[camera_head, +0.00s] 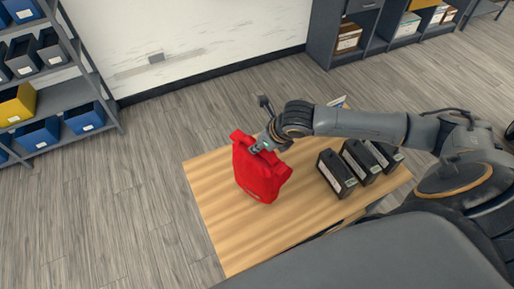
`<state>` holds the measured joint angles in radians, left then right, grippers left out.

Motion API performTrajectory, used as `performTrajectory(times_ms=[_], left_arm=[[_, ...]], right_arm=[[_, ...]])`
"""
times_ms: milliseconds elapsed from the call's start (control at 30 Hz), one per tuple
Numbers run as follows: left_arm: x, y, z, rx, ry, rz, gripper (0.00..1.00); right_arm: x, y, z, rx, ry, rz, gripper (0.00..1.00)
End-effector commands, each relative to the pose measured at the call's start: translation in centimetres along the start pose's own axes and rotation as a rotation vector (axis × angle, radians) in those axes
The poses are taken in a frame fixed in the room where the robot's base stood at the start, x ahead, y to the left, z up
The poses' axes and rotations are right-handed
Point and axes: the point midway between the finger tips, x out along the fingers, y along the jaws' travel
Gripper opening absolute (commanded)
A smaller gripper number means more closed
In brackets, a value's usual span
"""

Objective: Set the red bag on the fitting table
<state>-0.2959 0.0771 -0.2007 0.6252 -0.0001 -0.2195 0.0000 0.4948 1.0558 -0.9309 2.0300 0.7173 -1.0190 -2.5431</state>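The red bag (262,176) is upright over the left part of the wooden table (230,238), which I take for the fitting table. My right gripper (259,147) is at the bag's top edge and appears shut on it. The fingers are small in the picture and partly hidden against the bag. The bag's base overlaps the tabletop in the picture; I cannot tell whether it rests on it or hangs just above. My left gripper is not in view.
Several black boxes (336,174) stand in a row on the table's right part. The table's left and front area is bare. A grey shelf with blue and yellow bins (38,134) stands at far left, and a low grey shelf (322,32) at the back wall. Wooden floor lies clear between.

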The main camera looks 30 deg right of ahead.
Motion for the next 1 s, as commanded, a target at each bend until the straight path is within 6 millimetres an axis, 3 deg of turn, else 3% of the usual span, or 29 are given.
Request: performTrajectory(times_ms=[133,300,567,600,700,1000], left_arm=[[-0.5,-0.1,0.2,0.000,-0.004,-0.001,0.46],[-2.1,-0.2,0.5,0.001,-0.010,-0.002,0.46],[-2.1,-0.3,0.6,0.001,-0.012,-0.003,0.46],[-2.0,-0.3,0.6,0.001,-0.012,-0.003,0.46],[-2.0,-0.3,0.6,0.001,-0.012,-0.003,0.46],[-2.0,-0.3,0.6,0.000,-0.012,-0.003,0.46]], right_arm=[[1.2,0.2,0.3,0.000,0.000,0.002,0.00],[2.9,0.1,-0.9,0.001,0.002,0.002,0.00],[3.7,0.1,-1.3,-0.003,-0.003,0.001,0.00],[3.7,0.1,-1.4,-0.002,0.000,0.000,0.24],[3.7,0.1,-1.4,-0.002,0.000,0.000,0.43],[3.6,0.1,-1.4,-0.002,-0.001,0.000,0.43]])
